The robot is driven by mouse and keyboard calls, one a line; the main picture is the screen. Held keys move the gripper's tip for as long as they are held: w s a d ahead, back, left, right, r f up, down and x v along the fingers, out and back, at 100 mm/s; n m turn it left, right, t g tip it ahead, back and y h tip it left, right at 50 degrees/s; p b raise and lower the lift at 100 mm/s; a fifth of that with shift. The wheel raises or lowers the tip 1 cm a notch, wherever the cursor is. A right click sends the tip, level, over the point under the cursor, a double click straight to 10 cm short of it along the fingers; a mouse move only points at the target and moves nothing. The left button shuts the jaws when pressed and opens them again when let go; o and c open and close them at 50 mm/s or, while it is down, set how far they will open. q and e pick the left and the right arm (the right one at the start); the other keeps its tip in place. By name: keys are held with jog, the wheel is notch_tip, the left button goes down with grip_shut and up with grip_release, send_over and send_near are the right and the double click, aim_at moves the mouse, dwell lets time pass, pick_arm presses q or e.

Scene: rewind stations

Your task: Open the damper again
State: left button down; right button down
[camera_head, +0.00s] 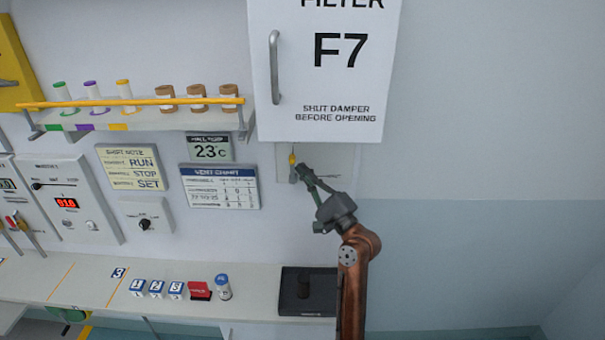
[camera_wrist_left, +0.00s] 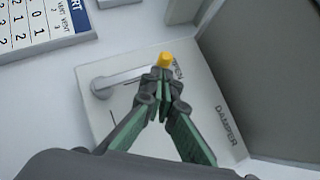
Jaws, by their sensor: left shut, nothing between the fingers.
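The damper plate (camera_head: 340,160) is on the wall just under the filter door. In the head view the yellow tip (camera_head: 292,159) is at the top, so the lever stands about upright. My left gripper (camera_wrist_left: 163,78) is shut and empty, its fingertips close beside the yellow tip; I cannot tell whether they touch. It also shows in the head view (camera_head: 302,171). My right gripper is out of view.
The white F7 filter door (camera_head: 325,120) juts out above the plate, with a vertical handle (camera_head: 275,68). A shelf (camera_head: 140,118) holds spools at left. The counter (camera_head: 60,280) below carries numbered blocks and a black tray (camera_head: 308,310). The wall at right is clear.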

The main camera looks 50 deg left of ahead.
pick_arm(q)
jog(key=w+f+b+v, duration=0.1)
jog(key=b+v, duration=0.5)
jog(key=v, duration=0.6)
jog(key=shift+w+f, duration=0.15)
jog(key=shift+w, duration=0.3)
jog(key=shift+a, duration=0.15)
